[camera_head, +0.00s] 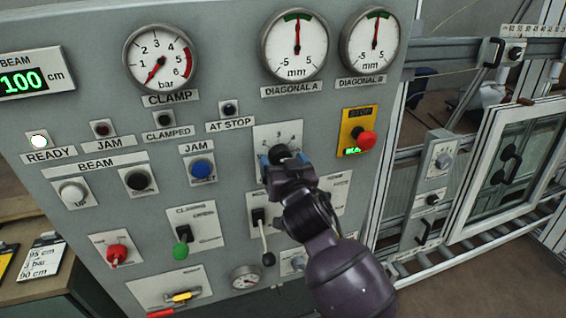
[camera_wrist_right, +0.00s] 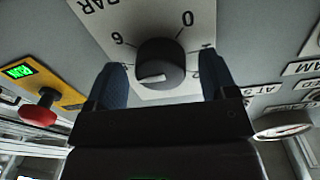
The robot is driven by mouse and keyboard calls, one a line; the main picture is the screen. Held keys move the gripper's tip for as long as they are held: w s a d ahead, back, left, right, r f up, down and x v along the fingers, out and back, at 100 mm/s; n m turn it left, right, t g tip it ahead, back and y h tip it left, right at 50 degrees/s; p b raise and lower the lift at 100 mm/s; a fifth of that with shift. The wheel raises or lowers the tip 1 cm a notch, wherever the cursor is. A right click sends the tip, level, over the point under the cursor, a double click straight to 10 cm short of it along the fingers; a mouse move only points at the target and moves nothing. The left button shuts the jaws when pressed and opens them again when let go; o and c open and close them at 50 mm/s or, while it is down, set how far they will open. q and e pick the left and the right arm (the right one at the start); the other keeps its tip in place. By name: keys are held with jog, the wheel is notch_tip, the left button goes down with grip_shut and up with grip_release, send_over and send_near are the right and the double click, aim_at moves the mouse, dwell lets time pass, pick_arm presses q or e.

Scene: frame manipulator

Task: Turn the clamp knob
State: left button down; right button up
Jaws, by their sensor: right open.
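The clamp knob is a round black knob (camera_wrist_right: 160,60) on a white plate (camera_head: 265,136) with a BAR scale. The CLAMP gauge (camera_head: 160,58) needle points lower left, near the low end. My left gripper is not in view.
A red stop button (camera_head: 365,140) on a yellow plate sits right of the knob. Below are a lever (camera_head: 265,240), a green-knobbed lever (camera_head: 180,249) and a red knob (camera_head: 118,254). The READY lamp (camera_head: 39,141) is lit. A framed window (camera_head: 515,150) stands at right.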

jog(key=c, duration=0.9)
